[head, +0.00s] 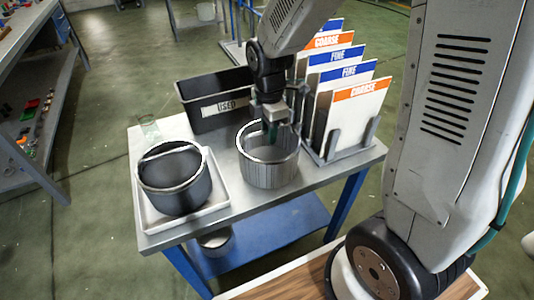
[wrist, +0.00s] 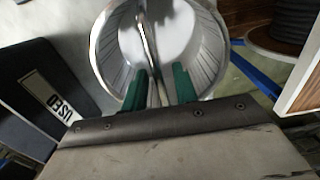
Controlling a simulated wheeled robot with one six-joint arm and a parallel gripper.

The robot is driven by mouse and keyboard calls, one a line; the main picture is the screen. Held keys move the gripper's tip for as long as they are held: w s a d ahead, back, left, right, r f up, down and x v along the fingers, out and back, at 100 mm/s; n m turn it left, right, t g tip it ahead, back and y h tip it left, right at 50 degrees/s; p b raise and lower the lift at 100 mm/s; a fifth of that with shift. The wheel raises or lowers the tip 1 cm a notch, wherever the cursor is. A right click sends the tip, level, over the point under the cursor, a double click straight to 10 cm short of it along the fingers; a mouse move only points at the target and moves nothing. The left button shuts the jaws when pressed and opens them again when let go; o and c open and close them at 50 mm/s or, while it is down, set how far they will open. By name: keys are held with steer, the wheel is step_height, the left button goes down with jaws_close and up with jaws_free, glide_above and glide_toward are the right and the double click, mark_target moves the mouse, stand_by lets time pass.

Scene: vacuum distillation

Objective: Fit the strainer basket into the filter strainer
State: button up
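The strainer basket (head: 268,174) is a grey mesh cylinder with a bright rim, standing upright on the metal table. The wrist view looks down into the basket (wrist: 106,50), and a metal handle bar (wrist: 148,45) crosses its opening. My gripper (head: 270,128) is over the basket, pointing down. In the wrist view its green fingers (wrist: 160,80) lie on either side of the bar, with a visible gap beside it, so it looks open around the handle. The filter strainer (head: 178,198) is a black round pot with a light rim, left of the basket.
The filter strainer stands in a white tray (head: 219,190). A black bin labelled USED (head: 205,116) is behind. A rack of COARSE and FINE panels (head: 345,115) stands close on the right.

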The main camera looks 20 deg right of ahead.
steer(key=shift+f, duration=0.15)
steer(key=shift+c, duration=0.3)
jaws_close()
stand_by(1.1)
